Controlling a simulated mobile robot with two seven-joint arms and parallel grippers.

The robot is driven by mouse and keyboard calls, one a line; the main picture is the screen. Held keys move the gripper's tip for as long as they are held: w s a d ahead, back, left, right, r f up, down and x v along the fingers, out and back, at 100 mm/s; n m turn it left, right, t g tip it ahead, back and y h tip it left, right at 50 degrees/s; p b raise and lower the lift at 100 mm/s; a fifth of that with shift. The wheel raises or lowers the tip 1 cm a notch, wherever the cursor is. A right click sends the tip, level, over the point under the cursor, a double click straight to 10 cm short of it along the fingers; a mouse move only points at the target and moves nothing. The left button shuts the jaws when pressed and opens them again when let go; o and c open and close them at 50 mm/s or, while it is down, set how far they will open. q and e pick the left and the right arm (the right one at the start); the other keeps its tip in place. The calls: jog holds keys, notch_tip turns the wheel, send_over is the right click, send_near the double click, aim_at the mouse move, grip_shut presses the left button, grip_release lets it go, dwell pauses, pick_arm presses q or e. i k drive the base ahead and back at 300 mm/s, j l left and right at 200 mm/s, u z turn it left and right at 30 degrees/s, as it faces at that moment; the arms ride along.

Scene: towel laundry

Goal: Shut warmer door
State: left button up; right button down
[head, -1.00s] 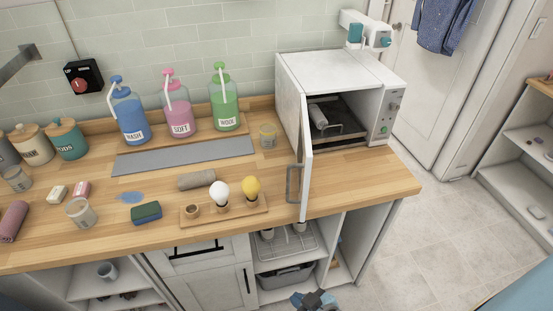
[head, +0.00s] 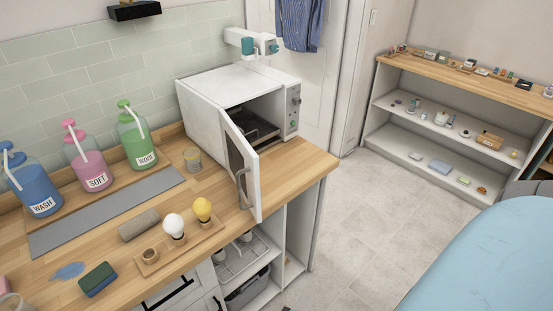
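The white warmer (head: 235,85) stands at the right end of the wooden counter. Its door (head: 238,150) is open, swung out toward the front from the left side of the opening. The door's grey handle (head: 242,188) is on the outer face, near the free edge. The dark inside and part of a rack (head: 257,132) show past the door; the rest of the inside is hidden by the door. Neither of my grippers can be made out in the head view, and nothing touches the door.
A glass jar (head: 192,160) is near the warmer. Shelves (head: 425,135) stand at the right. The tiled floor between (head: 345,215) is clear.

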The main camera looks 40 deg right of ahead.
aim_at(243, 161)
jog(key=z, duration=0.95)
